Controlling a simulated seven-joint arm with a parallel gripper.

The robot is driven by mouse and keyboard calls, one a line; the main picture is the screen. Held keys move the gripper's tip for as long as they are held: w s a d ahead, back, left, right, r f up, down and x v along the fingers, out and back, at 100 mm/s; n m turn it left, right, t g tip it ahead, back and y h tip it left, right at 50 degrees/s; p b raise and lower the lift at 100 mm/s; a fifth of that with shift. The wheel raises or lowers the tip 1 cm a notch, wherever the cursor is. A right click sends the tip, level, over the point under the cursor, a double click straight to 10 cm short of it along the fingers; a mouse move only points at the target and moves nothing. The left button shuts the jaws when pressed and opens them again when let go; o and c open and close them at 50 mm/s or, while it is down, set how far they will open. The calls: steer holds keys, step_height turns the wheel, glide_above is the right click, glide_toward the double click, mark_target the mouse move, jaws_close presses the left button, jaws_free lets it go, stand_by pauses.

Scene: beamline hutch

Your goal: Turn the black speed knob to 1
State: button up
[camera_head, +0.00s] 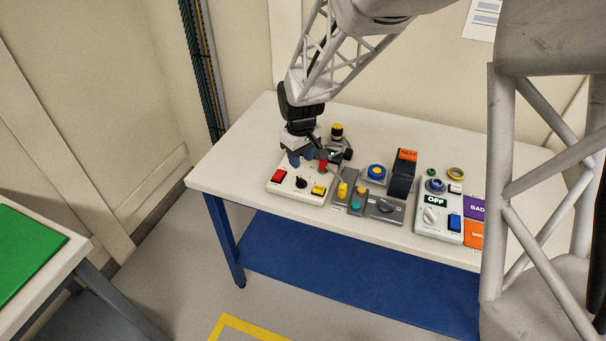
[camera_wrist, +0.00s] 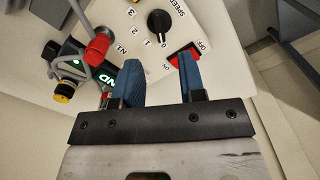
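The black speed knob (camera_wrist: 158,22) sits on a white panel, with printed numbers 0, 1, 2 and 3 around it and the word SPEED beside it. In the head view the knob (camera_head: 301,182) is on the front of the white box (camera_head: 280,187) at the table's left. In the head view my gripper (camera_head: 301,158) is above the rear of that box, behind the knob. The knob lies beyond the fingertips in the wrist view.
A red rocker switch (camera_wrist: 184,56) lies close by the right finger. A red-topped part (camera_wrist: 98,48) and a small device (camera_head: 337,140) stand near my gripper.

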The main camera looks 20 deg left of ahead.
mark_target(301, 179)
steer(key=shift+f, duration=0.1)
steer(key=shift+f, duration=3.75)
jaws_close()
